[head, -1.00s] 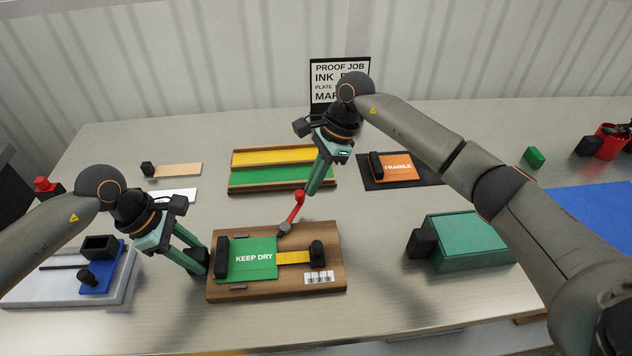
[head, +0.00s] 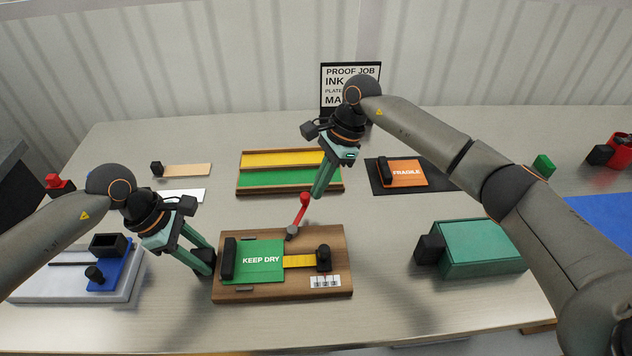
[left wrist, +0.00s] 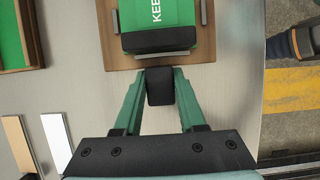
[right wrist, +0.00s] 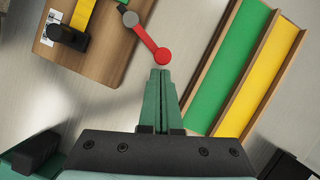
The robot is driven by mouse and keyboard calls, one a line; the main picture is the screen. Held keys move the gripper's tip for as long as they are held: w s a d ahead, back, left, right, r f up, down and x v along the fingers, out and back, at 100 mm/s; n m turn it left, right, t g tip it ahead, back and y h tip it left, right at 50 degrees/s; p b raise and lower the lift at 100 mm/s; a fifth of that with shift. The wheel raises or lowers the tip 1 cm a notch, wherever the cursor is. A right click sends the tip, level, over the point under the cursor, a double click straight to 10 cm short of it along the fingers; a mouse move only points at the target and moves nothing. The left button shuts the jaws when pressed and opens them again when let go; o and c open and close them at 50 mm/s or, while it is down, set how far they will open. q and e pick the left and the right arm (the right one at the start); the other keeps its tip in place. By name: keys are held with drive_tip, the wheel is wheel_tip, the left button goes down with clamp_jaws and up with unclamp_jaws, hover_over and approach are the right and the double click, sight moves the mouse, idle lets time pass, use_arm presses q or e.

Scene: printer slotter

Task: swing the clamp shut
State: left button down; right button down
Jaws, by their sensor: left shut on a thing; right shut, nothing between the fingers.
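The clamp is a red lever (head: 303,207) on a grey pivot at the back edge of a wooden board (head: 340,265). It points away from the board, swung open. Its red knob end also shows in the right wrist view (right wrist: 162,55). My right gripper (head: 317,194) is shut and empty, its tips beside the knob; I cannot tell if they touch. A green KEEP DRY plate (head: 255,262) lies on the board over a yellow strip (head: 299,261). My left gripper (head: 204,262) is shut on a black block (left wrist: 159,86) at the board's left edge.
A wooden tray with yellow and green strips (head: 290,179) lies behind the clamp. A green box (head: 485,247) stands right of the board. An orange FRAGILE plate (head: 405,173) lies at the back right, and a blue slider fixture (head: 112,268) at the left.

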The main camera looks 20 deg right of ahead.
drive_tip(key=shift+s+d, duration=0.1)
drive_tip(key=shift+d, duration=0.5)
drive_tip(key=d, duration=0.3)
drive_tip(key=shift+w, duration=0.2)
drive_tip(key=v, duration=1)
drive_tip(key=s+d+f+m+t+y, duration=0.3)
drive_tip(key=s+m+t+y, duration=0.1)
drive_tip(key=s+m, duration=0.25)
drive_tip(key=shift+n, duration=0.25)
drive_tip(key=x, duration=1)
drive_tip(key=shift+s+a, duration=0.25)
drive_tip(key=shift+a, duration=0.05)
drive_tip(key=a, duration=0.1)
drive_tip(key=w+a, duration=0.1)
drive_tip(key=a, duration=0.1)
drive_tip(key=shift+w+r, duration=0.1)
drive_tip(key=shift+w, duration=0.1)
drive_tip(key=shift+w+a, duration=0.15)
drive_tip(key=shift+a, duration=0.05)
